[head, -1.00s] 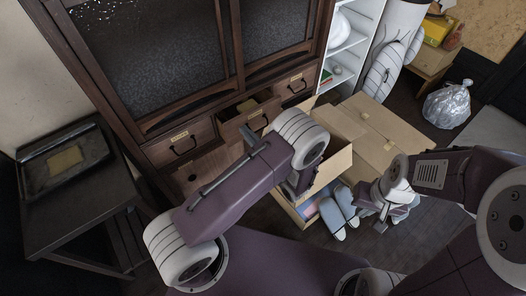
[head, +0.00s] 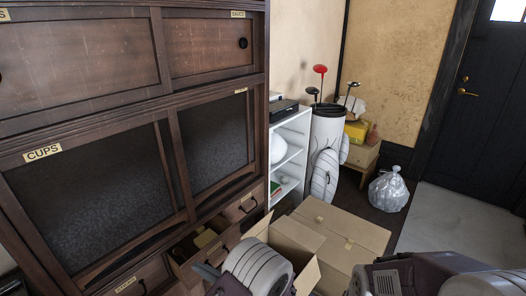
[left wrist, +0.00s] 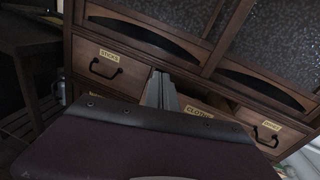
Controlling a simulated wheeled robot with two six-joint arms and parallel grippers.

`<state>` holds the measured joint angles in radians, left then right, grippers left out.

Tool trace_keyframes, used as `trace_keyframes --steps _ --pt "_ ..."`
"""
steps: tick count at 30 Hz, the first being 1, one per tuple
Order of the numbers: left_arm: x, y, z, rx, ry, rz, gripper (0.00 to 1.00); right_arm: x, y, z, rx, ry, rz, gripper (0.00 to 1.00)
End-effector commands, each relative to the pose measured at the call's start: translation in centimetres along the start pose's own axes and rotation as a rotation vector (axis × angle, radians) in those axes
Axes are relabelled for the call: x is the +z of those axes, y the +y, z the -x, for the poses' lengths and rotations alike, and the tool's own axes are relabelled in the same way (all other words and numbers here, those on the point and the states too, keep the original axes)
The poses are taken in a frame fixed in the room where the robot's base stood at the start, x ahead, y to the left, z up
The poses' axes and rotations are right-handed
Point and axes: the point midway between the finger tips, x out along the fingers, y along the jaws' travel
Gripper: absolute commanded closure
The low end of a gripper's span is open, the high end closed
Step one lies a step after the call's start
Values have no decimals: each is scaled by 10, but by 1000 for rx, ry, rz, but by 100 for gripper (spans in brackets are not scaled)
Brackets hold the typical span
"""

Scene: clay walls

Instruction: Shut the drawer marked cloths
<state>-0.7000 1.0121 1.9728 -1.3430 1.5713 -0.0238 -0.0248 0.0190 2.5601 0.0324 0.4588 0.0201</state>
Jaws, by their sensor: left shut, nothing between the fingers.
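The drawer marked cloths (left wrist: 199,112) is in the lower row of the dark wooden cabinet, between two other drawers. In the head view the drawer (head: 222,246) stands partly open, with its inside showing and something tan in it. Its label reads in the left wrist view; my own arm hides much of its front there. My left gripper (left wrist: 160,90) is shut and empty, its fingers at the left end of that drawer; I cannot tell if they touch it. In the head view the left gripper (head: 208,272) is low, by the drawer front. My right gripper is out of view.
A closed drawer (left wrist: 109,65) is to the left and another (left wrist: 266,132) to the right. An open cardboard box (head: 340,228) stands close on the right, beside a white shelf (head: 290,160). A plastic bag (head: 388,190) lies on the floor beyond.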

Motion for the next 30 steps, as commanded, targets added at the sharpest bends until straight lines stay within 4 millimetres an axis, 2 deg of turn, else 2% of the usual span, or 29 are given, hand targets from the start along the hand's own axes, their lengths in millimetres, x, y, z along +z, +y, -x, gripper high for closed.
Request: trace_keyframes --steps 1,2,3,5,6,9,12,14,17,20,22,24,30 --pt "29 15 -25 114 5 73 100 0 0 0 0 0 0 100" --pt "43 31 -38 196 17 114 100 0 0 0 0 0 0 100" --pt "57 57 -52 317 49 174 100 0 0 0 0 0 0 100" --pt "68 100 -63 507 119 274 100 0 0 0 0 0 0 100" --pt "70 128 -62 628 176 347 100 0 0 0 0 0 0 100" --pt "61 180 -42 901 328 555 100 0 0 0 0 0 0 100" --pt "43 202 -8 1126 479 792 100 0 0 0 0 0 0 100" --pt "31 202 16 1243 570 952 100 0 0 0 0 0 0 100" --pt "13 183 49 1389 704 1204 100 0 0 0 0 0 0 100" --pt "-5 154 75 1501 806 1418 100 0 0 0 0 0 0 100" --pt "-10 123 74 1524 866 1589 100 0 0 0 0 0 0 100" --pt "29 116 74 1510 872 1592 100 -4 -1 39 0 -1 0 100" --pt "98 107 76 1509 872 1587 100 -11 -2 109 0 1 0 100"
